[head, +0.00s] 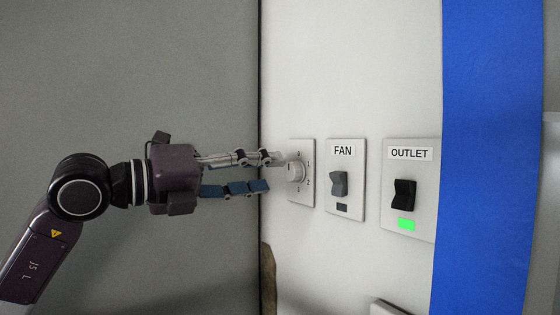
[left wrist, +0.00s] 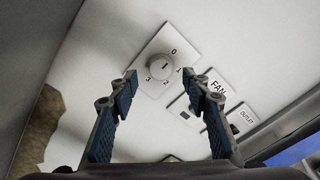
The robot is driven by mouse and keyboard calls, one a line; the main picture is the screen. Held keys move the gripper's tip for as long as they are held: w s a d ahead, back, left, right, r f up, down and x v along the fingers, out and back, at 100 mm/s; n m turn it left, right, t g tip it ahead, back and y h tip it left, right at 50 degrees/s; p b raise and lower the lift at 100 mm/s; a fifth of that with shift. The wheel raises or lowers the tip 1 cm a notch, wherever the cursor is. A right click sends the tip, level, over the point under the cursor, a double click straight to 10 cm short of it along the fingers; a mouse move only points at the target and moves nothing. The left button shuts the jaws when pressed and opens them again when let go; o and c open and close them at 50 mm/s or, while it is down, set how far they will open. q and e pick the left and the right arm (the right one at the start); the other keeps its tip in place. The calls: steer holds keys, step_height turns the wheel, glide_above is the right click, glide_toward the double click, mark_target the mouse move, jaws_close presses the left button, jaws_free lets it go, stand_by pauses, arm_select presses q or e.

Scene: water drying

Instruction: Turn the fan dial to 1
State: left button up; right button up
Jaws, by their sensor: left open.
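I cannot tell for sure which number the mark points at. My left gripper (head: 273,172) is open and empty, just left of the dial and pointing at it. In the left wrist view its blue-padded fingertips (left wrist: 159,75) stand on either side of the knob in the picture, seemingly short of touching it. My right gripper is not in view.
Right of the dial are the FAN switch (head: 339,185) with a dark indicator and the OUTLET switch (head: 404,193) with a lit green indicator (head: 406,224). A blue vertical strip (head: 490,150) stands further right. A grey wall (head: 130,70) is on the left.

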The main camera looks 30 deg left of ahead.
mark_target(289, 172)
arm_select(q)
steer(key=shift+r+p+x, duration=0.2)
steer(key=shift+p+x, duration=0.55)
steer(key=shift+x, duration=0.5)
steer(key=shift+w+d+f+p, duration=0.25)
steer(key=shift+w+d+p, duration=0.2)
steer(key=shift+w, duration=0.15)
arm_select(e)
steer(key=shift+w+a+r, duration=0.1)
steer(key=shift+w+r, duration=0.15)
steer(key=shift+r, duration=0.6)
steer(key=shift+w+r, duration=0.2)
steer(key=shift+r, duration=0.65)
arm_select(q)
steer(key=c, duration=1.2)
steer(key=shift+o, duration=0.2)
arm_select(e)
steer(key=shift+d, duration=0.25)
